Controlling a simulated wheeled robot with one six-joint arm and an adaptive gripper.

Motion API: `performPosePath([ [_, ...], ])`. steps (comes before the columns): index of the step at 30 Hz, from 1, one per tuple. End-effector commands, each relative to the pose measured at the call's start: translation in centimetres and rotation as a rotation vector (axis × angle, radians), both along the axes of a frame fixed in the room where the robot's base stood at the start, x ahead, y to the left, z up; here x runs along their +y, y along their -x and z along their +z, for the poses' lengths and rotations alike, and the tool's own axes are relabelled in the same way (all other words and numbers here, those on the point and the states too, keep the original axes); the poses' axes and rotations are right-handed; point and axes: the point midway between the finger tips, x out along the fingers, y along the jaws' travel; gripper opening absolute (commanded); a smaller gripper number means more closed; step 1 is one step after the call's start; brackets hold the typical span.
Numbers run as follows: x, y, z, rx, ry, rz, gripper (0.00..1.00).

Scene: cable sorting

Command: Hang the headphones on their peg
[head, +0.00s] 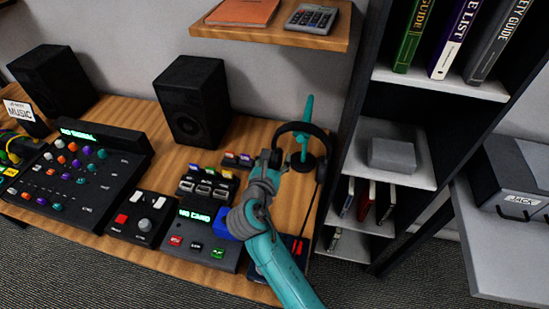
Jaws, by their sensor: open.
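The black headphones (323,142) are at the right end of the wooden desk, with their band arched upright around the teal stand (308,110). The stand has a dark round base and a teal upright with a peg. I cannot tell whether the band rests on the peg. One ear cup shows at the right of the stand, with a cable running down from it. My gripper (275,158) is open at the left side of the headphones and hides the left ear cup. I cannot tell whether its fingers touch it.
A black speaker (193,100) stands left of the stand. Several audio devices, such as the mixer (80,170) and the card unit (200,240), fill the desk's left and middle. A wooden wall shelf (270,35) is above. A dark bookcase (355,90) stands close on the right.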

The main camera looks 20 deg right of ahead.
Motion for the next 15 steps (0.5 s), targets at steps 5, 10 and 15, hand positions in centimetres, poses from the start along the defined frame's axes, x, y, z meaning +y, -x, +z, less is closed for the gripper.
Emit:
performPosePath([
  [5,0.5,0.6,0.1,0.0,0.0,0.002,0.6],
  [10,2.1,2.6,0.7,0.001,0.001,0.005,0.6],
  [15,4.2,5.4,1.4,0.0,0.0,0.006,0.6],
])
